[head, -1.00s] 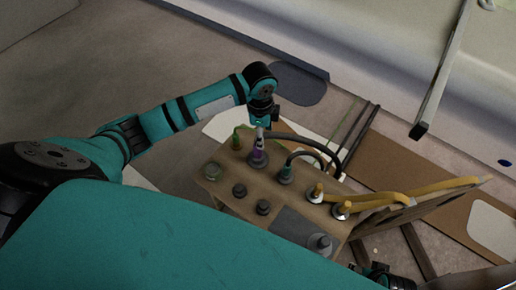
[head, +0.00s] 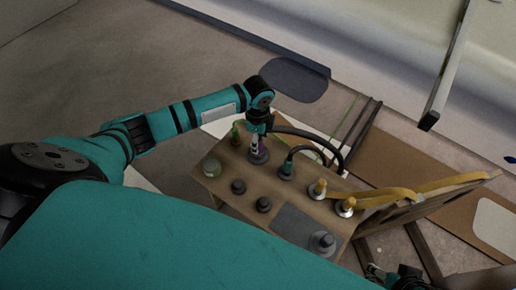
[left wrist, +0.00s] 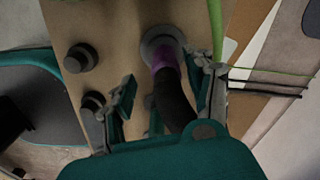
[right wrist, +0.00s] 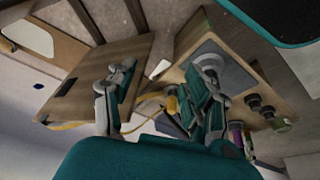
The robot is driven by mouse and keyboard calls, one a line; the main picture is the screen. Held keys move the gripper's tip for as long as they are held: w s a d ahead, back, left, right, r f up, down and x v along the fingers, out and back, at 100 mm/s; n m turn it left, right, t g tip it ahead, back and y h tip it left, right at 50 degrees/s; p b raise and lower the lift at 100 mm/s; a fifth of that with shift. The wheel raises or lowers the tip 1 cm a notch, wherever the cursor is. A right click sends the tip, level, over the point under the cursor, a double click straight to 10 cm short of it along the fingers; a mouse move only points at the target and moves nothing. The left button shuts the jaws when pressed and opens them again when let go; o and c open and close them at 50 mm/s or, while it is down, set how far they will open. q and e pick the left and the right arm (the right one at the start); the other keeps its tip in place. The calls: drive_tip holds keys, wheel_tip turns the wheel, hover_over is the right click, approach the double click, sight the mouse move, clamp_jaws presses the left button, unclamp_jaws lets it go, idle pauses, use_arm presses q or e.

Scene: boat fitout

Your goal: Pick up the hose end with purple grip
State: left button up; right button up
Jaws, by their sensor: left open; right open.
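The hose end with purple grip (left wrist: 165,60) stands in a round grey socket on the wooden board, and its black hose (left wrist: 176,100) bends away from it. In the head view the purple grip (head: 263,144) is partly hidden by my left gripper (head: 258,140), which is directly above it. In the left wrist view my left gripper (left wrist: 162,98) is open, with its fingers on either side of the black hose and the purple grip just beyond the tips. My right gripper (right wrist: 162,100) is open and empty, low at the right of the head view (head: 388,275).
The wooden board (head: 222,186) also holds a green hose end (head: 236,133), a dark teal one (head: 287,168), two yellow ones (head: 319,188) and several dark caps (head: 264,204). Hoses arch close to the left gripper. A wooden panel (right wrist: 95,80) lies near the right gripper.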

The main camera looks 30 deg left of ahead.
sight(262, 157)
use_arm(q)
drive_tip(key=shift+f, duration=0.3)
drive_tip(key=shift+w+a+f+b, duration=0.1)
drive_tip(key=shift+w+f+b, duration=0.15)
drive_tip(key=shift+f+b, duration=0.55)
wheel_tip(262, 157, down, 3)
drive_tip(key=shift+w+a+r+b, duration=0.1)
drive_tip(key=shift+b, duration=0.3)
drive_tip(key=shift+f, duration=0.2)
clamp_jaws()
use_arm(e)
drive_tip(key=w+a+r+t+y, duration=0.1)
drive_tip(key=w+a+t, duration=0.1)
drive_tip(key=w+t, duration=0.2)
drive_tip(key=w, duration=0.3)
drive_tip(key=shift+a, duration=0.15)
